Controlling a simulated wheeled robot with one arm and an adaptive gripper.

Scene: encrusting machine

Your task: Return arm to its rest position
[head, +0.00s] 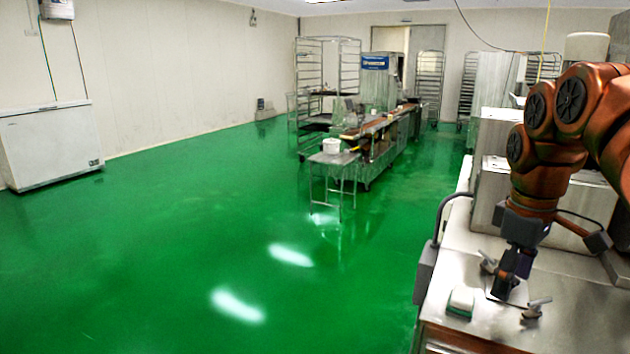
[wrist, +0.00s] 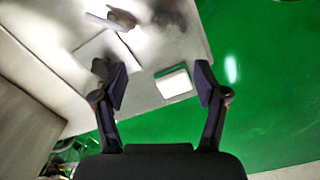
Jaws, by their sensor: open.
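My arm, copper-brown, reaches in from the right side of the head view and bends down over a steel worktop (head: 460,290). My gripper (head: 512,280) points down just above the worktop, between two metal wing knobs. In the wrist view my gripper (wrist: 162,82) has its two dark fingers spread wide, with nothing held. A small white and green block (wrist: 173,82) appears between and beyond the fingertips, resting on the worktop. It also shows in the head view (head: 461,301), left of my gripper.
Wing knobs (head: 488,262) and (head: 536,308) stand close to my gripper. A grey box (head: 424,272) with a curved pipe is on the worktop's left edge. Steel machine housings stand behind my arm. The green floor (head: 200,240) to the left is wide and clear.

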